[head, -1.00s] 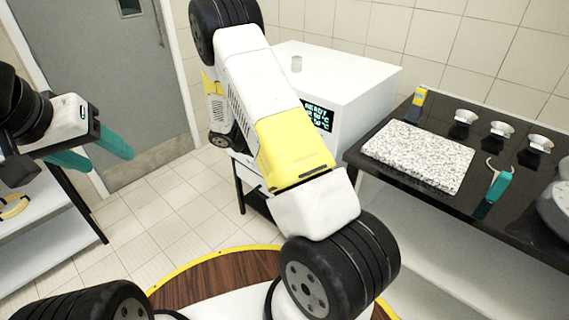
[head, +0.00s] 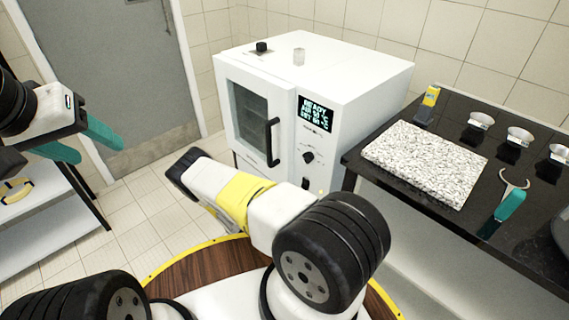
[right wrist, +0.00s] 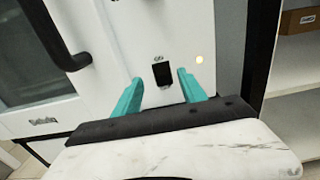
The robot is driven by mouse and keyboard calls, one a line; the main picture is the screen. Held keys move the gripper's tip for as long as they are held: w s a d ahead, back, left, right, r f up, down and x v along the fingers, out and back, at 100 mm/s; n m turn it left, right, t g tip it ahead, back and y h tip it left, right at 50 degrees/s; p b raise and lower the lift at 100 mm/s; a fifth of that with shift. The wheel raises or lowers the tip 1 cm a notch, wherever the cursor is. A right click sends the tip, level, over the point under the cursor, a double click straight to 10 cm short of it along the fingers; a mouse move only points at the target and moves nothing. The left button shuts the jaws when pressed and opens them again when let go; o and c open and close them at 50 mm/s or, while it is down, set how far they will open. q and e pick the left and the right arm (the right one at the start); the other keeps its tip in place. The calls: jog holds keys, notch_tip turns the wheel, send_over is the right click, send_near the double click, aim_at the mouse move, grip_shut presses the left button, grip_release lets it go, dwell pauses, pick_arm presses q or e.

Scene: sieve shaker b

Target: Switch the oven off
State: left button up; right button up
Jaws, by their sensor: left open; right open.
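The white oven (head: 345,85) stands at the back with its door shut. Its display (head: 316,113) is lit and reads READY, with a black knob (head: 308,157) below it. The black switch (right wrist: 161,73) is on the oven's front in the right wrist view, with a lit yellow lamp (right wrist: 199,60) to its right. My right gripper (right wrist: 160,77) is open, its teal fingers pointing at the front on either side of the switch. I cannot tell if they touch. It is hidden in the head view. My left gripper (head: 99,153) is open and empty at the left.
A dark bench (head: 420,215) at the right holds a speckled slab (head: 425,160), several small metal cups and a teal-handled tool (head: 507,205). A white shelf (head: 55,205) is at the left.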

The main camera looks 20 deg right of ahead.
aim_at(305, 181)
jog(key=x, duration=0.6)
jog(key=shift+w+d, duration=0.1)
jog(key=shift+d, duration=0.25)
grip_shut()
